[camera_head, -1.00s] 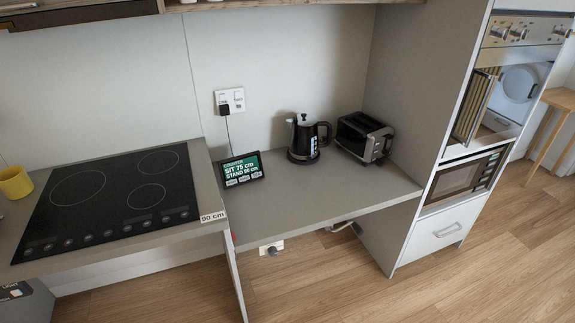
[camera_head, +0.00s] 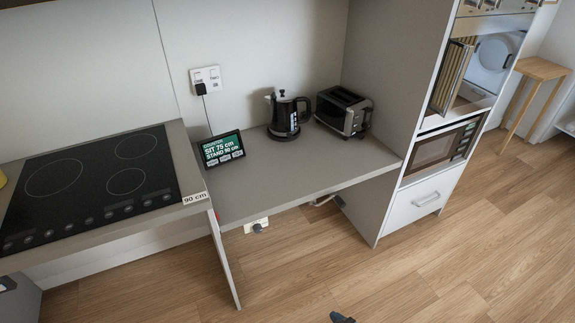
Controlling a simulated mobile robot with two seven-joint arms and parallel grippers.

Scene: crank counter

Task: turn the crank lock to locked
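A small white plate with a dark grey round knob (camera_head: 257,226) shows under the front edge of the lower counter. It may be the crank lock, but it is too small to tell, and no lock setting can be read. A small dark grey tip (camera_head: 342,318) shows at the bottom edge, over the floor. It looks like part of my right gripper, well apart from the knob; its fingers cannot be made out. My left gripper is not in view.
The lower counter (camera_head: 290,173) carries a display (camera_head: 221,149) reading "SIT 75 cm, STAND 90 cm", a kettle (camera_head: 285,118) and a toaster (camera_head: 343,110). The hob (camera_head: 90,190) is at left, a tall oven cabinet (camera_head: 385,100) at right. The wood floor (camera_head: 400,275) in front is clear.

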